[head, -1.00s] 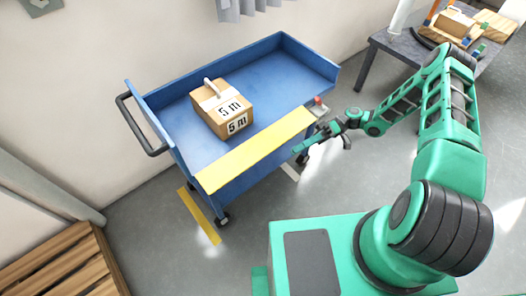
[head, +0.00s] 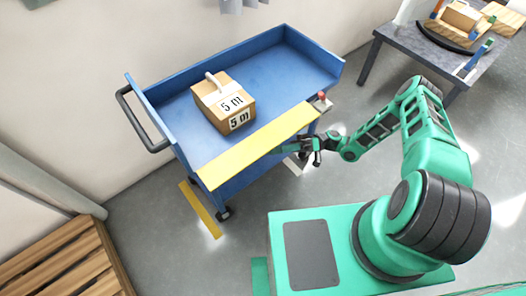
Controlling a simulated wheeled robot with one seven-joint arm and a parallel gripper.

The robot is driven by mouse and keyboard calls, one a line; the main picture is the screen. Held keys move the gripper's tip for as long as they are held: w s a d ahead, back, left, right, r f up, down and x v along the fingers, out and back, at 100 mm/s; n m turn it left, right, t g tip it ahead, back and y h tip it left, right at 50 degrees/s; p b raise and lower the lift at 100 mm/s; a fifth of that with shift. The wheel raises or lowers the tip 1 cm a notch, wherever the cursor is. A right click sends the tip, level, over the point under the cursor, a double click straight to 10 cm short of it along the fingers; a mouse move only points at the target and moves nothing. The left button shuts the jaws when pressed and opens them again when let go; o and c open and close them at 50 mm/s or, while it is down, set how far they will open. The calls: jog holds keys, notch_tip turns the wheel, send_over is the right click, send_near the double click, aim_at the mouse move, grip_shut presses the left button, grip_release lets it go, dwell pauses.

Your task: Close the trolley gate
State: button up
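The blue trolley (head: 265,85) stands by the wall, with a yellow gate panel (head: 255,148) along its near long side. The gate's broad yellow face is seen from above; its exact tilt is hard to tell. A small red knob (head: 322,96) on a grey bracket sits at the gate's right end. My gripper (head: 301,154) is at the right half of the gate's near edge. Its fingers look spread, with nothing between them. One fingertip overlaps the gate's edge in the picture; I cannot tell whether it touches.
A cardboard box (head: 222,103) marked "5 m" sits on the trolley deck. A dark handle (head: 143,125) is at the trolley's left end. A grey table (head: 425,50) with items stands at the upper right. A wooden pallet (head: 60,265) lies lower left. Floor right of the trolley is clear.

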aim_at(264, 152)
jog(key=shift+x, duration=2.45)
grip_shut()
